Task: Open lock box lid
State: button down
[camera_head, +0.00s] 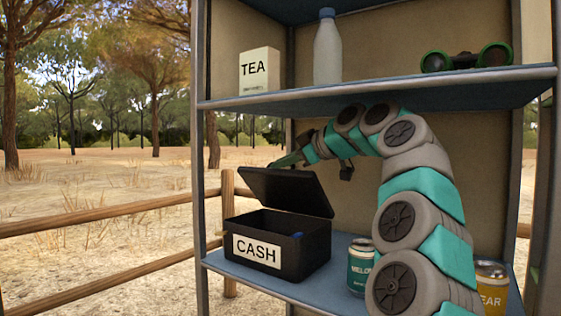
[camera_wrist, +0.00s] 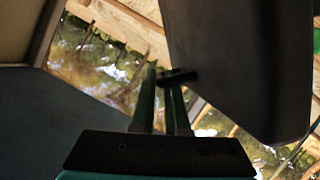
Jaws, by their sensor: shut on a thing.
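The lock box (camera_head: 310,252) is black with a white CASH label and stands on the lower shelf in the head view. Its lid (camera_head: 288,190) is raised and tilted up, with a gap above the box, and a small blue thing shows inside. My gripper (camera_head: 275,164) is at the upper left edge of the lid. In the wrist view, my gripper (camera_wrist: 170,78) has its green fingers shut on a small dark tab at the edge of the dark lid (camera_wrist: 240,60). The inside of the box is mostly hidden.
A teal can (camera_head: 360,268) stands right of the box, and a yellow can (camera_head: 490,280) is partly behind my arm. The upper shelf (camera_head: 380,88) runs above my arm and holds a tea box (camera_head: 259,72), a bottle (camera_head: 327,50) and binoculars (camera_head: 465,58).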

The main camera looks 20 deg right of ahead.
dwell(0.3)
jog(key=c, duration=1.2)
grip_release()
jog(key=shift+f, duration=0.1)
